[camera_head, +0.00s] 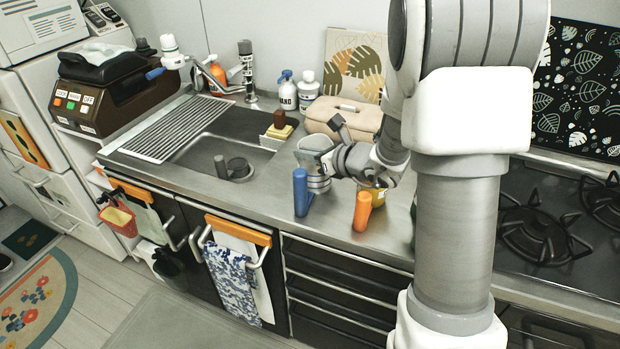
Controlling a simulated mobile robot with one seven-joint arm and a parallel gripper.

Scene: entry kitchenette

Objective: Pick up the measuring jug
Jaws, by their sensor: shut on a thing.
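The measuring jug (314,146) looks like a pale grey, see-through vessel on the steel counter, right of the sink. My gripper (331,161) reaches it from the right and is shut on it near its upper part. The fingers and wrist hide part of the jug's right side. I cannot tell whether its base touches the counter.
A blue upright object (301,192) and an orange one (362,212) stand close in front, near the counter edge (330,234). A beige case (345,116) sits behind. The sink (215,158) lies left, and the gas hob (545,235) right.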

